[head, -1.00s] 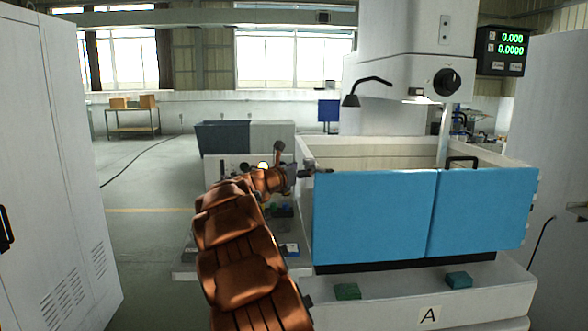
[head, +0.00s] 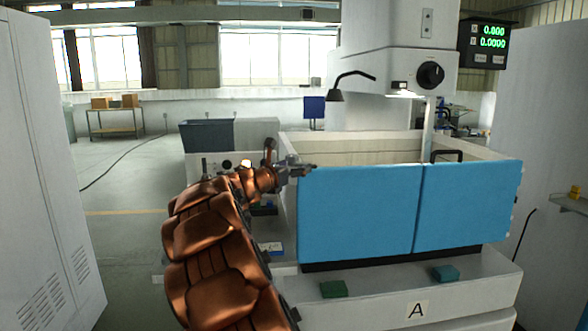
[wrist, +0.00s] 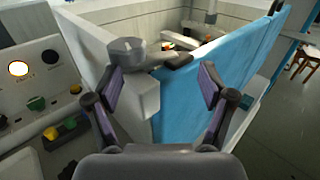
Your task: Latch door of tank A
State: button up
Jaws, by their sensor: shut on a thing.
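Tank A (head: 365,150) stands at the right in the head view, with an "A" plate (head: 416,309) on its base. Its blue door (head: 360,215) is upright across the front, in two panels. At the door's top left corner is a grey latch with a round hub (wrist: 127,48) and a dark lever (wrist: 178,60). The lever points across the corner to the top edge of the blue door in the wrist view. My gripper (head: 296,169) is at this corner.
A control panel with a lit button (wrist: 19,68) is left of the tank. Green and teal blocks (head: 334,289) (head: 445,273) lie on the ledge below the door. A white cabinet (head: 45,180) stands at the far left. The floor between is clear.

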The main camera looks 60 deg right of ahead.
jog(key=shift+s+r, duration=0.15)
jog(key=shift+r, duration=0.1)
jog(key=w+a, duration=0.1)
jog(key=a, duration=1.1)
dwell(0.5)
